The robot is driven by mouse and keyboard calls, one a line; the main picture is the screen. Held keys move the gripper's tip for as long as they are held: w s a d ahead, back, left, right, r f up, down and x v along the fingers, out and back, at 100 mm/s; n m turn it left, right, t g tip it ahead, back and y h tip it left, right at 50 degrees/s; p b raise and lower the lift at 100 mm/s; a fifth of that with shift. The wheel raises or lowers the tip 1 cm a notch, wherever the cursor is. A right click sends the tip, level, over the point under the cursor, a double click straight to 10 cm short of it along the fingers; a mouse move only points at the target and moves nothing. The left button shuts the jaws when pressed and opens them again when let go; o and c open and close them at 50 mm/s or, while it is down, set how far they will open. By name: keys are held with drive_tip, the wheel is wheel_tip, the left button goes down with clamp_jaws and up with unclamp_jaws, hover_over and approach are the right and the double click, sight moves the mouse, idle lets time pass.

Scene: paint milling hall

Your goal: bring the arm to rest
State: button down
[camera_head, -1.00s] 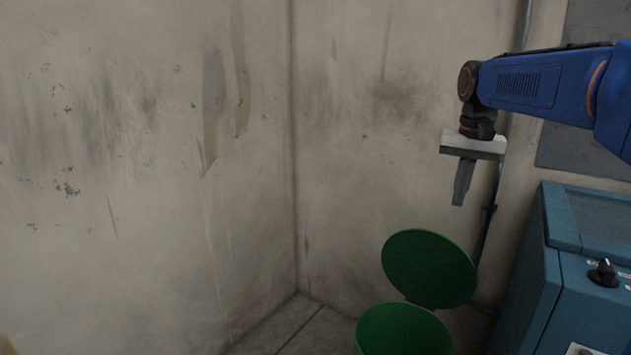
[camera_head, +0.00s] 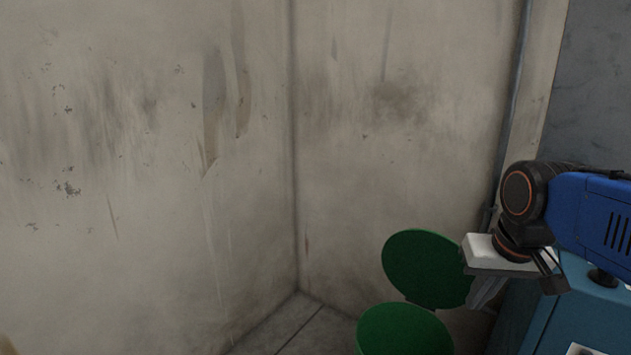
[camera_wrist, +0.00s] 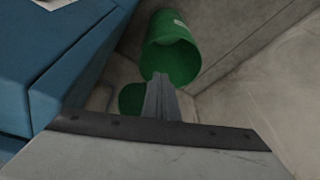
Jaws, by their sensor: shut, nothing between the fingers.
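My gripper (camera_head: 486,292) is at the right of the head view, low in front of the blue-green cabinet and beside the raised green lid. Its fingers point down and are partly dim against the cabinet. In the wrist view my gripper (camera_wrist: 161,88) shows its two fingers together with nothing between them. My blue arm reaches in from the right edge of the head view.
A green bin (camera_head: 403,330) stands in the corner with its round lid (camera_head: 425,268) open; the bin also shows in the wrist view (camera_wrist: 170,45). The blue-green cabinet (camera_head: 530,318) stands at right. Stained walls (camera_head: 140,150) meet behind.

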drive_tip(key=s+f+n+t, duration=0.1)
drive_tip(key=s+f, duration=0.7)
drive_tip(key=shift+a+f, duration=0.3)
drive_tip(key=shift+a, duration=0.1)
idle(1.1)
